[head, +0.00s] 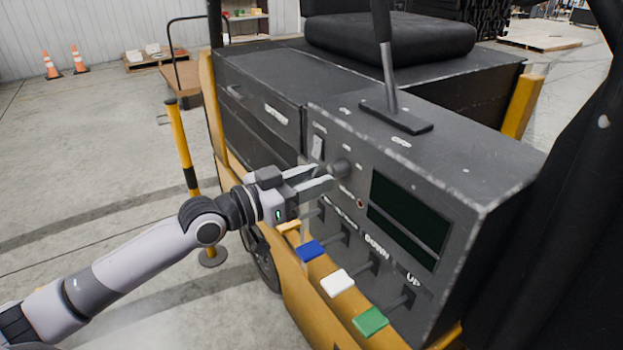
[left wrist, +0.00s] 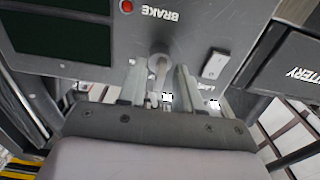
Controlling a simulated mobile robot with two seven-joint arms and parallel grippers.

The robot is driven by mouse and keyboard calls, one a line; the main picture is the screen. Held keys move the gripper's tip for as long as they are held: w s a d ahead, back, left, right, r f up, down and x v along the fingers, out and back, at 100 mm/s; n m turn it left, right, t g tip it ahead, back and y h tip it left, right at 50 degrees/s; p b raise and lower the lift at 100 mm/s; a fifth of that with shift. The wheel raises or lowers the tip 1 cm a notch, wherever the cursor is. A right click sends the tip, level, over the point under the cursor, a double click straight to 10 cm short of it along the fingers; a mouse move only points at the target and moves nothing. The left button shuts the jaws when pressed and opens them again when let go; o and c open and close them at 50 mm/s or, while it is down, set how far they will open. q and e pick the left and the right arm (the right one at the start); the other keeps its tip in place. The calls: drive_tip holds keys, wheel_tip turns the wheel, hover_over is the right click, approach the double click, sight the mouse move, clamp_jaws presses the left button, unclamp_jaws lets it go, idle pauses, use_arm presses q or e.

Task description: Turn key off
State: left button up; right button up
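The key (head: 343,168) is a dark round-headed piece on the black control panel (head: 325,195) of a yellow-and-black vehicle. It also shows in the left wrist view, as a grey piece (left wrist: 160,66) at the upper middle. My left gripper (head: 325,178) reaches in from the left at the panel face. Its two fingers (left wrist: 160,92) are apart, one on each side of the key, with gaps visible between key and fingers. The key's exact angle is hard to read. My right gripper is not in view.
A light rocker switch (head: 318,147) sits left of the key. A small red button (head: 360,203) and a dark screen (head: 407,217) are to the right. Blue (head: 311,250), white (head: 337,283) and green (head: 370,321) levers stick out below. A yellow post (head: 183,150) stands left.

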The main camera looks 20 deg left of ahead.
use_arm(q)
drive_tip(key=b+v, duration=0.1)
drive_tip(key=v, duration=0.6)
drive_tip(key=shift+b, duration=0.3)
idle(0.4)
drive_tip(key=s+d+f+n+y, duration=0.1)
drive_tip(key=s+f+n+y, duration=0.15)
drive_tip(key=f, duration=0.75)
drive_tip(key=s+d+f+n+y, duration=0.15)
drive_tip(key=s+f, duration=0.25)
drive_tip(key=f, duration=0.6)
drive_tip(key=s+a+f+n+g+y, duration=0.1)
drive_tip(key=s+f+g+y, duration=0.2)
drive_tip(key=s+f, duration=0.9)
drive_tip(key=shift+a+f+g+y, duration=0.3)
drive_tip(key=shift+g+y, duration=0.1)
drive_tip(key=shift+y, duration=0.5)
drive_tip(key=shift+d, duration=0.15)
